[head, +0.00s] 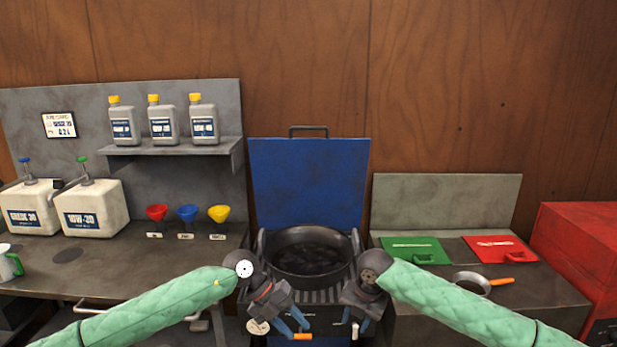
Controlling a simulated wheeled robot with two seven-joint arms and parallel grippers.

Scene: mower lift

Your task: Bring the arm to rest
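My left gripper (288,322) hangs in front of the dark round pan (308,252), pointing down, with its blue fingers apart and nothing seen between them. My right gripper (352,322) hangs to the right of it, also pointing down with its blue fingers apart. Both arms have green quilted sleeves and come in from the lower left and lower right. The pan sits on a mower-like unit with a raised blue panel (309,180) behind it. An orange-tipped handle (302,337) shows just below the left fingers; I cannot tell whether they touch.
Left bench: two white jugs (92,208), three funnels (187,213), a green-white mug (9,262). Three grey bottles (162,124) stand on a shelf. Right bench: green plate (416,250), red plate (499,249), a ring with orange handle (478,283). A red cabinet (582,248) stands far right.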

